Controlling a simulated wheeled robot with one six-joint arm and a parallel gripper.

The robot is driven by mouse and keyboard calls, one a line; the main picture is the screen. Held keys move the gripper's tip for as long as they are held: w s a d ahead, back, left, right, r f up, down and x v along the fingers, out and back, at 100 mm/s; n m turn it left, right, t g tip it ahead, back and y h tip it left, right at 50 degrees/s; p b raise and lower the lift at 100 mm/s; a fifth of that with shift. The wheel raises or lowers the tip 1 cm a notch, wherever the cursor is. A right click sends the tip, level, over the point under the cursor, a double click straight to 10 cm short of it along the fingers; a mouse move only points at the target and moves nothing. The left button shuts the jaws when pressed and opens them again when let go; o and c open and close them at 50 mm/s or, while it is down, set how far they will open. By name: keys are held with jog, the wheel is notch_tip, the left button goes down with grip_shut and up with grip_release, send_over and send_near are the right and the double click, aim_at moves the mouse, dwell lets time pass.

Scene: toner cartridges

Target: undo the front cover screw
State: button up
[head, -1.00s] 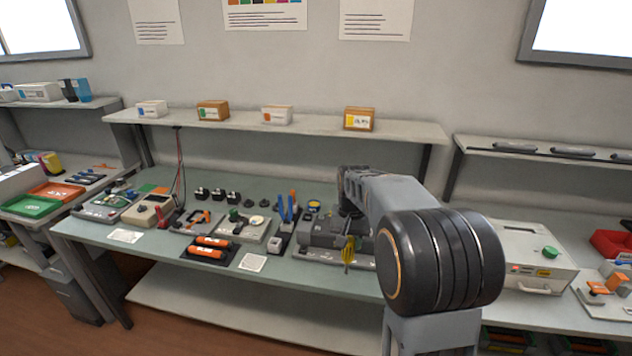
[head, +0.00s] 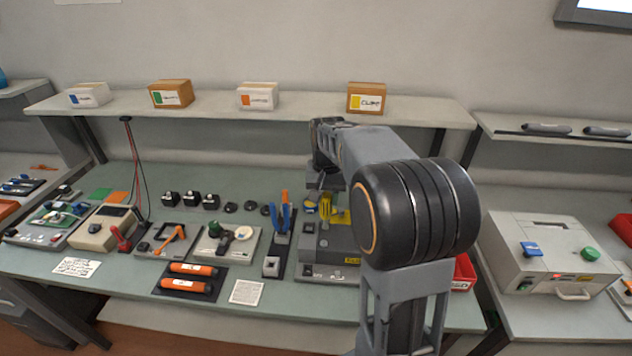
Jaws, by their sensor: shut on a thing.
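My gripper (head: 325,190) is in the head view, small and partly hidden behind my own arm. It is shut on a yellow tool (head: 325,205), which looks like a screwdriver and points down. The grey toner cartridge in its dark holder (head: 325,246) is just below and in front of the gripper, partly covered by my arm. I cannot tell whether the tool touches the cartridge. The front cover screw is too small or hidden to make out.
Left of the cartridge stand a tool rack with blue-handled pliers (head: 281,220), a fixture with a green knob (head: 227,243) and orange rollers on a black mat (head: 192,278). A grey box with coloured buttons (head: 552,257) stands right. A shelf (head: 215,105) runs above the bench.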

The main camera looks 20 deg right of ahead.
aim_at(324, 209)
jog(key=shift+w+f, duration=0.25)
jog(key=shift+w, duration=0.1)
jog(key=shift+f+b, duration=2.2)
jog(key=shift+f, duration=0.25)
jog(key=shift+s, duration=0.1)
jog(key=m, duration=0.3)
jog(key=shift+r+p, duration=0.1)
jog(key=shift+p, duration=0.2)
jog(key=m, duration=0.5)
jog(key=m+p, duration=0.1)
jog(key=m, duration=0.3)
jog(key=shift+a, duration=0.1)
jog(key=m, duration=0.4)
